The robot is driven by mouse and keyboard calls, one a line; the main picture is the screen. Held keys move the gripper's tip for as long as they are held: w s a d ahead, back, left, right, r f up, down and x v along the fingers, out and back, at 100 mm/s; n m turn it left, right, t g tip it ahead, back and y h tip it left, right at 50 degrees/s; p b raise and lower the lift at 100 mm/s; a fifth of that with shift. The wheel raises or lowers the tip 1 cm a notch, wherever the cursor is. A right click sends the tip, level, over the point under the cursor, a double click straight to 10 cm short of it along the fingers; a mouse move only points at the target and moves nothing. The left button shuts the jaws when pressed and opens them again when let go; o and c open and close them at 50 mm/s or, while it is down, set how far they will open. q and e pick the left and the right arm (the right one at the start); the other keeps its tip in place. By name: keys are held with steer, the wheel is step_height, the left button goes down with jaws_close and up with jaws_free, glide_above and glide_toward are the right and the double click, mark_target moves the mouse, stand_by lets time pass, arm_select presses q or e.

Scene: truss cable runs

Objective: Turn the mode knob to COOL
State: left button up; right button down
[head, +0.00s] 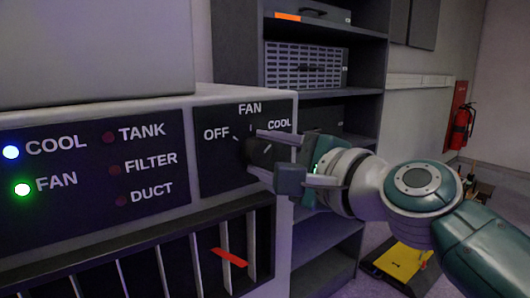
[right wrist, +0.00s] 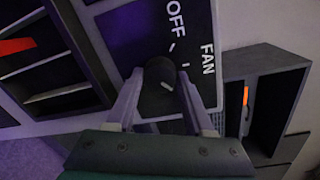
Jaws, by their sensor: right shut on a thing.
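The dark round mode knob (head: 258,152) sits on a black panel (head: 215,172) lettered OFF, FAN and COOL, left to right. My right gripper (head: 258,155) is shut on the knob, one finger above and one below it. In the right wrist view the knob (right wrist: 159,73) stands between my two fingertips (right wrist: 160,82). Its white pointer mark slants away from OFF and past FAN, toward the COOL side. The COOL lettering is hidden by my gripper in that view. My left gripper is in neither view.
On the indicator panel (head: 85,211) the blue COOL lamp (head: 11,152) and green FAN lamp (head: 22,189) are lit; TANK, FILTER and DUCT look dark. A slatted vent (head: 150,262) with a red strip (head: 229,257) lies below. A dark shelf (head: 377,95) stands behind my right arm.

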stand_by(0.5)
steer(key=shift+c, duration=1.4)
jaws_free()
steer(key=shift+d, duration=0.1)
steer(key=shift+s+d+r, duration=0.1)
steer(key=shift+s+d, duration=0.1)
steer(key=shift+s, duration=0.1)
steer(key=p+v, duration=0.2)
steer(key=v, duration=0.7)
